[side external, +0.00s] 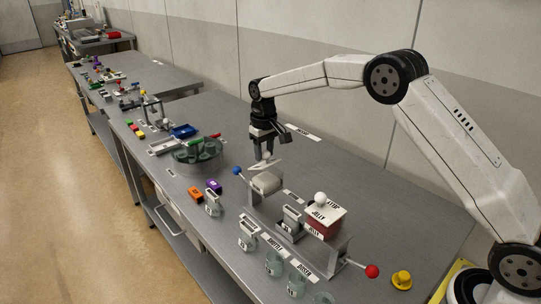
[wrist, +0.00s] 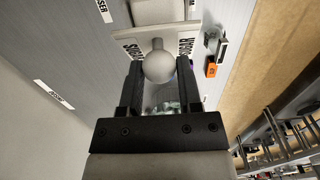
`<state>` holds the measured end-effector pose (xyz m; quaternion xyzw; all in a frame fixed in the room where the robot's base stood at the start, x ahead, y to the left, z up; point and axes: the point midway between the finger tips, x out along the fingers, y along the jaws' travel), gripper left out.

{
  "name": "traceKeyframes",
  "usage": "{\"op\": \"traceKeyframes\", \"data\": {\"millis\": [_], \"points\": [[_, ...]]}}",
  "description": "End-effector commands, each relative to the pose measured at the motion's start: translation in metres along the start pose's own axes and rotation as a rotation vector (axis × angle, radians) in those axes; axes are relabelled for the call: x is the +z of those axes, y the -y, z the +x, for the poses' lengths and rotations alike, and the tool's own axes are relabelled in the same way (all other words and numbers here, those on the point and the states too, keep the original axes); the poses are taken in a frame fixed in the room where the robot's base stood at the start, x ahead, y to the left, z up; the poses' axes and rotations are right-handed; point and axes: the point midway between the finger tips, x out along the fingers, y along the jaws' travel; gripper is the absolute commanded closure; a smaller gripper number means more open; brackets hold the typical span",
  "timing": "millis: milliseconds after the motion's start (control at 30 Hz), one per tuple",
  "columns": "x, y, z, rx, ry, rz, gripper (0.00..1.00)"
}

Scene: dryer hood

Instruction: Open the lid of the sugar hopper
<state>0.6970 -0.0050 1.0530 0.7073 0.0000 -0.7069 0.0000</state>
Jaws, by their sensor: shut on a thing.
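The sugar hopper (side external: 267,183) is a pale box on the near bench, left of a red hopper. Its pale lid (side external: 265,165) looks tilted and raised above the box in the side view; I cannot tell whether an edge still touches. My gripper (side external: 264,153) is directly above the hopper. In the wrist view my gripper (wrist: 160,72) is shut on the knob, one finger on each side. The hopper's inside is hidden.
A red hopper (side external: 322,224) marked JELLY, with a white knob, stands to the right. A blue-ended lever (side external: 237,171) and a red-ended lever (side external: 372,271) stick out from the stand. Labelled clear cups (side external: 273,263) stand in front. The bench behind is mostly clear.

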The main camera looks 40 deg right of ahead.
Motion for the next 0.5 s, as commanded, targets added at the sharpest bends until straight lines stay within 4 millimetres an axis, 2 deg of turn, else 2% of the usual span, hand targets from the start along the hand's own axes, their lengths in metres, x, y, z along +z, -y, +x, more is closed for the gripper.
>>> {"op": "traceKeyframes", "data": {"millis": [500], "points": [[-0.0101, -0.0002, -0.0038, 0.0, -0.004, 0.0, 0.75]]}}
